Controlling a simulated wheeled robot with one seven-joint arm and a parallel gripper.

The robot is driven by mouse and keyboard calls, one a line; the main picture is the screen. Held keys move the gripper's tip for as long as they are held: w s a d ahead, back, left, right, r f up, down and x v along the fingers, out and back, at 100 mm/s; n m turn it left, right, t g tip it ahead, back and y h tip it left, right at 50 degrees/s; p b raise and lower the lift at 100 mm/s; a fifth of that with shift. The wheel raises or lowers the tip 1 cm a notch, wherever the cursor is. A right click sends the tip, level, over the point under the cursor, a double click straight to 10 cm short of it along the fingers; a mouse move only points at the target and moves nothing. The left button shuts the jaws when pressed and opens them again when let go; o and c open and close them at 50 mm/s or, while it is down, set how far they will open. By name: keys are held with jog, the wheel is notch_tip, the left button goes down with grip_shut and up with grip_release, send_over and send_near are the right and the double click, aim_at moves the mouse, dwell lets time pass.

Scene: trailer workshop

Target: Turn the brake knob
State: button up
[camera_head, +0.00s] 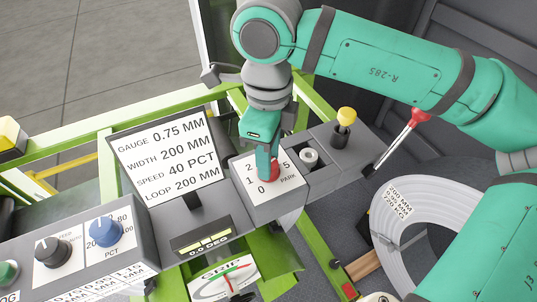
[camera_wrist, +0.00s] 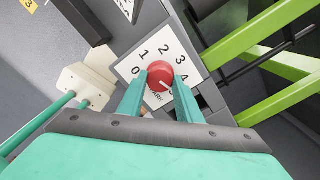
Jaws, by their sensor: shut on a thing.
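The brake knob (camera_wrist: 160,77) is a round red knob on a white dial plate (camera_wrist: 132,66) marked with numbers and PARK. In the wrist view my gripper (camera_wrist: 162,82) has one finger on each side of the knob, shut on it. A pale mark on the knob shows near its lower right edge. In the head view the red knob (camera_head: 266,172) is mostly hidden behind my gripper (camera_head: 266,160), which reaches down from above onto the dial box (camera_head: 278,200). The dial numbers there are partly covered.
A sign panel (camera_head: 168,152) stands left of the dial box. A yellow-topped knob (camera_head: 346,116) stands at its right. Blue (camera_head: 105,232) and black (camera_head: 52,252) knobs sit at lower left. Green frame bars (camera_head: 75,142) run behind. A white coil (camera_head: 405,215) lies at right.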

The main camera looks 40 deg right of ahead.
jog(key=m, duration=0.6)
jog(key=shift+m, duration=0.3)
jog(key=m, duration=0.5)
jog(key=shift+m, duration=0.4)
jog(key=o, duration=1)
jog(key=shift+o, duration=0.2)
jog(key=shift+r, duration=0.15)
notch_tip(320, 180, up, 11)
jog(key=shift+f, duration=0.2)
